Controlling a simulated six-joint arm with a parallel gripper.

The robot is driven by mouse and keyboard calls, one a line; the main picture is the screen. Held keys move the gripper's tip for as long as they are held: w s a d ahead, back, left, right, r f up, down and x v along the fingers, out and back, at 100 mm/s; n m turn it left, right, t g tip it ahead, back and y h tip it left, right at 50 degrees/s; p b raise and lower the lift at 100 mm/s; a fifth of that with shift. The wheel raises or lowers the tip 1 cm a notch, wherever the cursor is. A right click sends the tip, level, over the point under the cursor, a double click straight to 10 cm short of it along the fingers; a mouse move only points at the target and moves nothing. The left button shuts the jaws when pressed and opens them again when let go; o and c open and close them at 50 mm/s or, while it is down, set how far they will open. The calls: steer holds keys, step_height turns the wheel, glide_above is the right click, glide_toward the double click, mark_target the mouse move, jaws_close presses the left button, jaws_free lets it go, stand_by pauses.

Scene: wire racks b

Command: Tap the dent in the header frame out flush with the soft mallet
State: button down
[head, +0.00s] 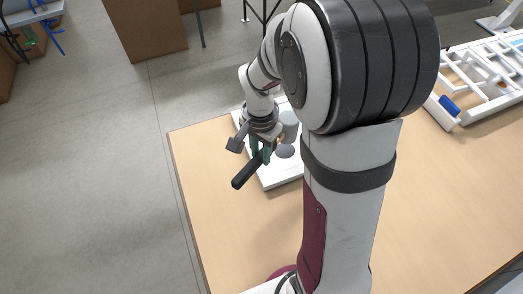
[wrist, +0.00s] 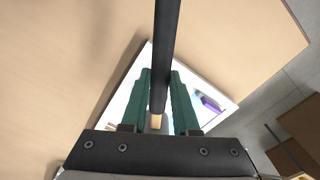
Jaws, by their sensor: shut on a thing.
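My gripper (head: 262,153) has green fingers and is shut on the black handle (head: 246,171) of the mallet, above a white tray or panel (head: 272,182). The handle slants down to the left in the head view. In the wrist view the handle (wrist: 166,50) runs between the fingers (wrist: 159,95) and ends in a tan section. Grey rounded shapes (head: 285,151) beside the fingers look like the mallet's head, but I cannot tell for sure. I cannot make out the header frame or its dent for certain.
A white slatted frame or rack (head: 490,75) lies at the table's right, with a blue block (head: 449,105) by its near edge. A purple item (wrist: 210,103) lies on the white surface. The wooden table (head: 225,225) is bare at the front left. Brown boxes (head: 145,28) stand on the floor.

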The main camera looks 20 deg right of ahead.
stand_by(1.1)
steer(key=shift+f, duration=0.1)
steer(key=shift+f, duration=0.25)
stand_by(1.0)
steer(key=shift+f, duration=0.25)
stand_by(1.0)
stand_by(0.4)
